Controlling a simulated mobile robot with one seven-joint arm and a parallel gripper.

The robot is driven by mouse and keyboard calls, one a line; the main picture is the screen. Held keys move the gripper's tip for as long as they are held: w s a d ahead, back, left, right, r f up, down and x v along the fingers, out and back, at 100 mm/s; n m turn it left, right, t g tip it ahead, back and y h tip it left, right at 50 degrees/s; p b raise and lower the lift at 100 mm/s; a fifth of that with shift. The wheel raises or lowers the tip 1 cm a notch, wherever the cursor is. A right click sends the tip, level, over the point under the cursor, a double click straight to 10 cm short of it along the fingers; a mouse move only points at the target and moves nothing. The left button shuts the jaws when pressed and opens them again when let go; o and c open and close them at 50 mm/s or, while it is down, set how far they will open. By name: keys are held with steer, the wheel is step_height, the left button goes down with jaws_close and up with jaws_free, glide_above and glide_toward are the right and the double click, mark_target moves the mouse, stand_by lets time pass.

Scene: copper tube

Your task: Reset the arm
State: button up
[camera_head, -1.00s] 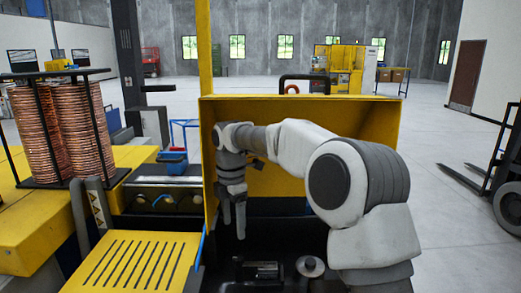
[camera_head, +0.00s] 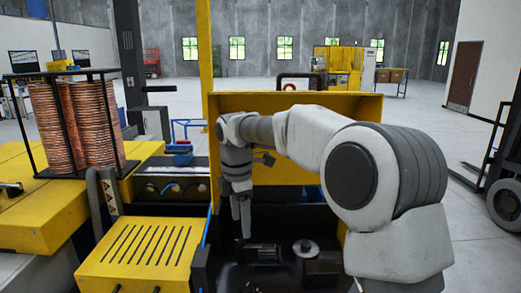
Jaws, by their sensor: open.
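My gripper (camera_head: 242,222) hangs at the end of my arm, pointing down, in the left part of the yellow-walled machine bay. It is open and I see nothing between its fingers. The fingertips are above the dark floor of the bay, near a small dark block (camera_head: 262,252); the gap between them is hard to judge. My arm stretches from the lower right across the bay, bent down at the wrist, and hides part of the back panel.
A yellow panel (camera_head: 350,103) walls the bay at the back. A round metal piece (camera_head: 306,247) sits on the bay floor. A slotted yellow cover (camera_head: 140,250) lies to the left. Copper coils (camera_head: 95,120) stand in a black rack further left. A forklift (camera_head: 500,190) is at the right.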

steer(key=s+d+r+m+t, duration=0.2)
steer(key=s+d+r+m, duration=0.5)
steer(key=s+d+m, duration=0.5)
steer(key=s+d+f+m+t, duration=0.1)
steer(key=s+d+f+m, duration=0.1)
steer(key=s+m, duration=0.3)
steer(key=s+d+f+m+t, duration=0.2)
steer(key=s+d+m, duration=0.2)
steer(key=s, duration=0.7)
steer(key=shift+d+f+m, duration=0.15)
steer(key=shift+d+m, duration=0.25)
steer(key=shift+m, duration=0.5)
